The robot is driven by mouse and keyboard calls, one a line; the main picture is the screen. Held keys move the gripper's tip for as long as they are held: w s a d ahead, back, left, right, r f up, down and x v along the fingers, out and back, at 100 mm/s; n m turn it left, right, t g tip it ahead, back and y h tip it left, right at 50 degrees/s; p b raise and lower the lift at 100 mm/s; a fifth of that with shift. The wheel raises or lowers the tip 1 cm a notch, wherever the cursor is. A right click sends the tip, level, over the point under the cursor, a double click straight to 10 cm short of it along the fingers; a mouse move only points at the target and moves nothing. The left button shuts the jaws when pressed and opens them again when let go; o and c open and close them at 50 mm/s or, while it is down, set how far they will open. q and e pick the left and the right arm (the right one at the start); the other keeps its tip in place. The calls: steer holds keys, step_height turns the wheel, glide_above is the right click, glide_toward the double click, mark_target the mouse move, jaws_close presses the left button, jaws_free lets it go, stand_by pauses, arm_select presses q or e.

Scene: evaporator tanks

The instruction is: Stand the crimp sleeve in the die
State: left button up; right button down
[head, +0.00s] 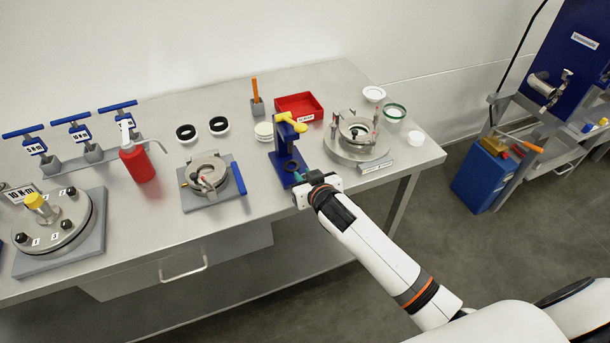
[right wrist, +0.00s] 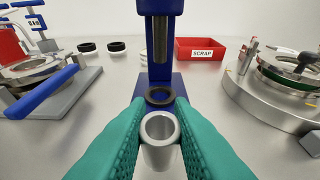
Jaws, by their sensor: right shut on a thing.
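The crimp sleeve (right wrist: 159,143) is a grey metal tube with a flared rim. In the right wrist view it stands upright between the teal fingers of my right gripper (right wrist: 160,140), which is shut on it. The die is a dark ring (right wrist: 159,96) on the base of the blue press (right wrist: 160,40), just beyond the sleeve in that view. The press ram hangs above the die. In the head view my right gripper (head: 303,178) is at the front of the blue press (head: 285,150), and the sleeve is hidden there. My left gripper is not in view.
A red scrap bin (head: 299,107) stands behind the press. A round metal fixture (head: 357,139) is to the right, and a clamp fixture on a grey plate (head: 212,181) is to the left. A red bottle (head: 137,163) stands farther left.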

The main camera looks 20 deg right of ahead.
steer(key=shift+b+x, duration=1.3)
steer(key=shift+x, duration=1.3)
steer(key=shift+w+a+r+b, duration=0.1)
steer(key=shift+w+b, duration=0.85)
steer(key=shift+w, duration=1.6)
steer(key=shift+f, duration=0.45)
steer(key=shift+f, duration=0.15)
steer(key=c, duration=1.2)
jaws_free()
